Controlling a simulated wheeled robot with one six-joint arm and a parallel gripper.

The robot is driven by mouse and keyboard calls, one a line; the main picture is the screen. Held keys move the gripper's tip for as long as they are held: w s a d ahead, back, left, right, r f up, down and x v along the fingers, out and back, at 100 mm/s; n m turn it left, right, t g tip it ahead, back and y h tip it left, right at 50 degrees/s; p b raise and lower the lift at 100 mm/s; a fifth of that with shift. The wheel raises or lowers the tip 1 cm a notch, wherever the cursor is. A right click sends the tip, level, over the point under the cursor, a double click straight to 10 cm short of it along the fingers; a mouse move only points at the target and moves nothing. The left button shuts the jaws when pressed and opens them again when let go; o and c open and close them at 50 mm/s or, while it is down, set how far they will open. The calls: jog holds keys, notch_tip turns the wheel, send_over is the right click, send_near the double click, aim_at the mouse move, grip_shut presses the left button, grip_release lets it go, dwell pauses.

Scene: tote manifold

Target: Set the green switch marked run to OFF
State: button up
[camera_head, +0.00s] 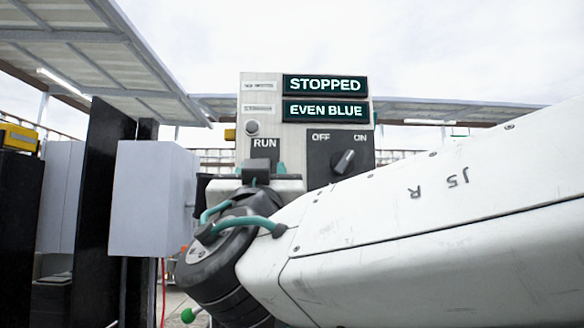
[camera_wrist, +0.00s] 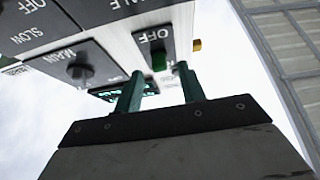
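The run switch (camera_wrist: 158,61) shows in the wrist view as a small green piece on a black plate (camera_wrist: 152,40) with an OFF label above it there. My gripper (camera_wrist: 160,70) is open, its two teal fingers apart with the green switch seen between their tips. I cannot tell whether either finger touches it. In the head view the black RUN plate (camera_head: 265,146) shows only at its top; my gripper (camera_head: 262,170) and wrist hide the switch. Which position the switch is in is not clear.
Right of the RUN plate in the head view is a black knob (camera_head: 343,162) with OFF and ON labels; the wrist view labels it MAIN. Displays above read STOPPED (camera_head: 325,85) and EVEN BLUE (camera_head: 325,111). A grey box (camera_head: 150,200) stands left of my wrist.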

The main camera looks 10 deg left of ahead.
jog(key=v, duration=0.4)
jog(key=shift+s+f, duration=0.15)
dwell(0.4)
